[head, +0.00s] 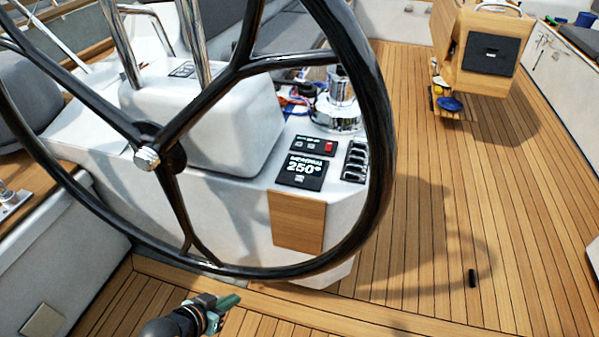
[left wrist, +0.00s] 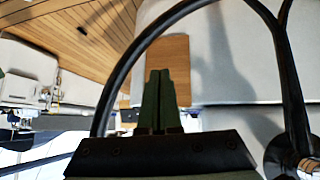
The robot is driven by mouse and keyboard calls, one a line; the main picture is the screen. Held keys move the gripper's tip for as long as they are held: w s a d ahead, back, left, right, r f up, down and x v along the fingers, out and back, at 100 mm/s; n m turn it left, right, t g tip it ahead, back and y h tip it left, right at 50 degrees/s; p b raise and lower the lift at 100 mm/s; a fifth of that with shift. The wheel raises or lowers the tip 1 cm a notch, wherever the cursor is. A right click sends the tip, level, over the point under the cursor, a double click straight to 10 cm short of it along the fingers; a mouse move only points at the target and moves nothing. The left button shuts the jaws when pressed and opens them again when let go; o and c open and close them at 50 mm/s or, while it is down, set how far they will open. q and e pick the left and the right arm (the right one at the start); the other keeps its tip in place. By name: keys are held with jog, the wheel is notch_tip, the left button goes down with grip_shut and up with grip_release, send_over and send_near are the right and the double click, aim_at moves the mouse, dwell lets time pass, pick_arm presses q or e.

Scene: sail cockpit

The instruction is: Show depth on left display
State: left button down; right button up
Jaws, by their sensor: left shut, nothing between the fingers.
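The display (head: 303,172) is a black square screen on the white console, showing a heading-type label and "250°" in white. It is seen through the steering wheel's rim in the head view. A small black panel with a red button (head: 329,147) sits just behind it, and a black switch panel (head: 355,161) is to its right. My left gripper (head: 230,301) is shut and empty, low in front of the wheel and well below the display. Its green fingers (left wrist: 161,102) show closed together in the left wrist view. My right gripper is not in view.
The large black steering wheel (head: 377,110) stands between my left gripper and the console. A chrome winch (head: 341,103) is behind the panels. A wooden table (head: 465,62) stands at the back right. A small black object (head: 472,278) lies on the otherwise open teak floor.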

pick_arm(q)
jog(key=s+n+t+y+p, duration=0.1)
jog(key=s+n+y+p, duration=0.1)
jog(key=s, duration=0.8)
jog(key=shift+s+a+f+t, duration=0.25)
jog(key=shift+s+a+t, duration=0.05)
